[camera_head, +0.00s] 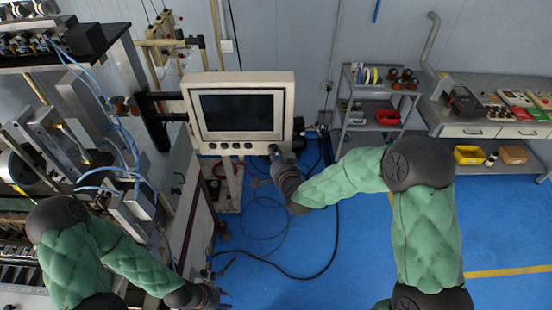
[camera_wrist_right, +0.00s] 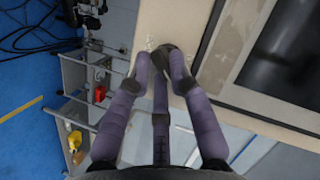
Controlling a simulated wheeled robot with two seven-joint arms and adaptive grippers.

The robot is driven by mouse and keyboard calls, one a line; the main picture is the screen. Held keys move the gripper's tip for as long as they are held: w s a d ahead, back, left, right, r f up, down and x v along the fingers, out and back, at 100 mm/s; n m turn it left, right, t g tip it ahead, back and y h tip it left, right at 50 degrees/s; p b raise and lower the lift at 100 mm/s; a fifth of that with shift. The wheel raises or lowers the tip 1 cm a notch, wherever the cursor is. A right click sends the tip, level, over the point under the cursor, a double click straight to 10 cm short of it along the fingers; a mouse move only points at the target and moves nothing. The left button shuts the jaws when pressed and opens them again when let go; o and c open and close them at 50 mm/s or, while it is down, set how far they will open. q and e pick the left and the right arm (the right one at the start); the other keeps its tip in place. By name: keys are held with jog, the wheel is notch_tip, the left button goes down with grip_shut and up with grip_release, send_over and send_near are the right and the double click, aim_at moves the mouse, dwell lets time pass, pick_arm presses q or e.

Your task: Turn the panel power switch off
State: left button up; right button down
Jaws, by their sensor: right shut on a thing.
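The control panel (camera_head: 240,83) is a cream box with a dark screen, standing at the centre of the head view. A row of small round controls (camera_head: 225,145) runs along its lower edge. My right gripper (camera_head: 274,150) is at the panel's lower right corner. In the right wrist view its purple fingers (camera_wrist_right: 160,60) are closed together around a small dark switch knob (camera_wrist_right: 168,50) on the cream face. The fingers hide most of the knob, so its turned position cannot be told. My left gripper (camera_head: 212,296) is low in the head view, away from the panel; its fingers are unclear.
The coil winder (camera_head: 60,150) with blue hoses fills the left side. A grey shelf cart (camera_head: 372,110) and a workbench (camera_head: 475,125) with bins stand at the right. Cables (camera_head: 325,265) lie on the blue floor (camera_head: 350,285). Free floor lies right of the panel.

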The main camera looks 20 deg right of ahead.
jog(key=n+h+p, duration=0.1)
jog(key=n, duration=0.1)
jog(key=n+g+h+p, duration=0.1)
jog(key=n, duration=0.1)
jog(key=n+h+p, duration=0.1)
jog(key=n+p, duration=0.1)
jog(key=shift+w+a+r+g+h, duration=0.1)
jog(key=shift+a+r+g+h, duration=0.15)
jog(key=shift+r+g+h, duration=0.1)
dwell(0.4)
jog(key=c, duration=1.1)
grip_release()
jog(key=shift+w+f, duration=0.1)
jog(key=v, duration=1.2)
